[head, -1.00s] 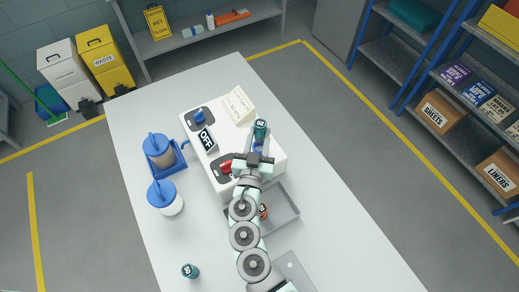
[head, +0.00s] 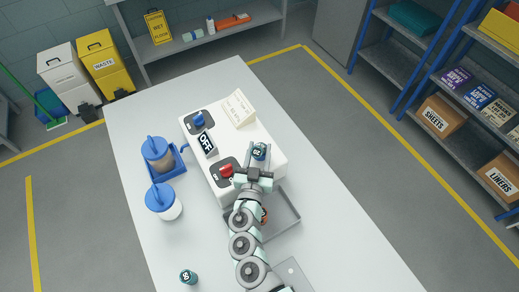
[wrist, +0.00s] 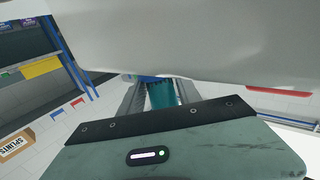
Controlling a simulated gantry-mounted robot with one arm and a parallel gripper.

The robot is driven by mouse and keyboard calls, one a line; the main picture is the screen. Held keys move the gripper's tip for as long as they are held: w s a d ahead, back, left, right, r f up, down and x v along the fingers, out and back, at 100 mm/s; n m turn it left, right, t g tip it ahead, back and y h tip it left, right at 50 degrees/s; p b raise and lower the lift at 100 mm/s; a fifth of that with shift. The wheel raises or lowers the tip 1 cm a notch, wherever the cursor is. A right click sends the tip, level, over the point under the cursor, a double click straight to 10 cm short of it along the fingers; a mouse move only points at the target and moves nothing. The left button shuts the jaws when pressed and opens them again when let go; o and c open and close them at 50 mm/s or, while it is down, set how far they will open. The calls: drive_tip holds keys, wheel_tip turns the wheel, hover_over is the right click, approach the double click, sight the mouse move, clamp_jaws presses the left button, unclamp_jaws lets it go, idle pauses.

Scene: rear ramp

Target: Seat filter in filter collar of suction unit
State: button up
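The suction unit (head: 227,137) is a white box on the table, with an OFF sign and blue and red fittings on top. My gripper (head: 259,153) is at its right end, with a teal filter (head: 259,151) between the fingers. In the wrist view the filter (wrist: 162,95) stands between both fingers, and a bit of blue shows at its end. The filter collar is mostly hidden by the filter and gripper; I cannot tell how deep the filter sits in it. Another teal cylinder (head: 188,277) stands at the table's near left.
A grey tray (head: 287,217) lies beside the unit, under my arm, with an orange-red item (head: 265,215) in it. Two blue-lidded containers (head: 158,152) (head: 163,203) stand left. A cream card (head: 238,109) stands on the unit. The table's right side is clear.

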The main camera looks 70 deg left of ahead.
drive_tip(key=shift+o, duration=0.8)
drive_tip(key=shift+d, duration=0.1)
drive_tip(key=shift+d, duration=0.1)
drive_tip(key=b+v, duration=0.1)
drive_tip(key=v, duration=0.3)
drive_tip(key=shift+s+d, duration=0.15)
drive_tip(key=shift+d, duration=0.15)
drive_tip(key=shift+s+d+r, duration=0.1)
drive_tip(key=shift+s+d, duration=0.1)
drive_tip(key=shift+d, duration=0.05)
